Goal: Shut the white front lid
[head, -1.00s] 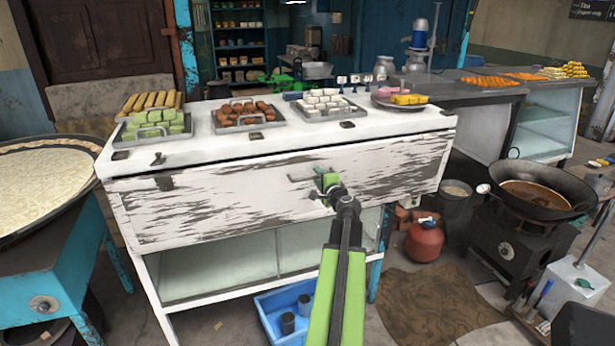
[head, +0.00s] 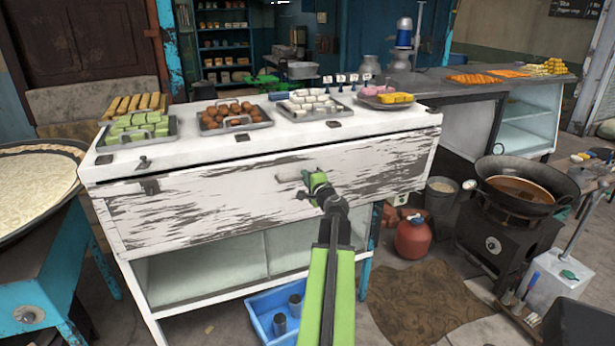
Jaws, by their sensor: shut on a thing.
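The white front lid (head: 235,200) is the long, worn white panel with dark scuffs across the front of the white counter (head: 290,135). It stands nearly upright under the counter's top edge. A thin dark line runs between it and the top; I cannot tell whether it is flush. A small pale handle (head: 289,176) is on its upper middle. My green gripper (head: 312,181) is at this handle, shut on its right end. My gripper hides part of the handle and the panel behind it.
Trays of sweets stand on the counter, including a green one (head: 137,130). A blue crate (head: 262,322) sits on the floor below. A red gas cylinder (head: 417,238) and a black stove with a wok (head: 520,190) stand right. A large pan (head: 35,185) is left.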

